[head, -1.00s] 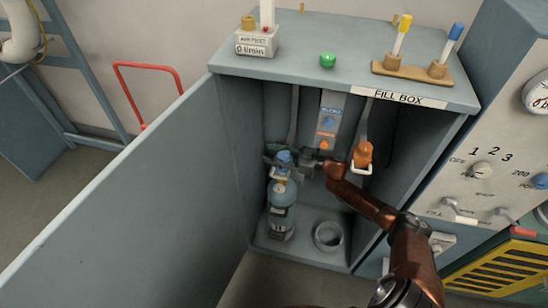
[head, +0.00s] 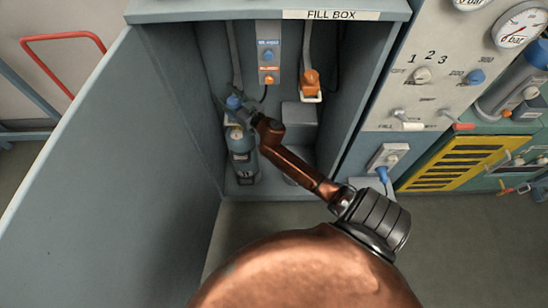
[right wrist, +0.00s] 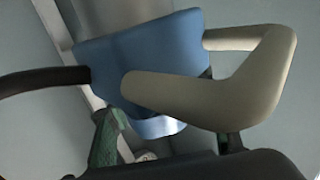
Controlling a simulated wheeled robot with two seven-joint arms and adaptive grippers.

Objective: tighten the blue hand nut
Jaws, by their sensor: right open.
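The blue hand nut (head: 234,101) sits on top of the blue-grey cylinder (head: 243,158), which stands upright at the left inside the fill box. In the right wrist view the blue nut (right wrist: 150,62) fills the middle, with a cream looped handle at its right and a dark curved hose at its left. My right gripper (head: 243,108) reaches in from the right at the nut's height. Its fingers are open; in the right wrist view the gripper (right wrist: 168,138) has a finger on either side below the blue part. Contact cannot be told. My left gripper is not in view.
The fill box door (head: 105,165) stands open at the left. An orange connector (head: 311,82) hangs at the right inside the box, beside a small panel (head: 269,55) with blue and orange buttons. A gauge panel (head: 430,70) stands to the right. The floor in front is clear.

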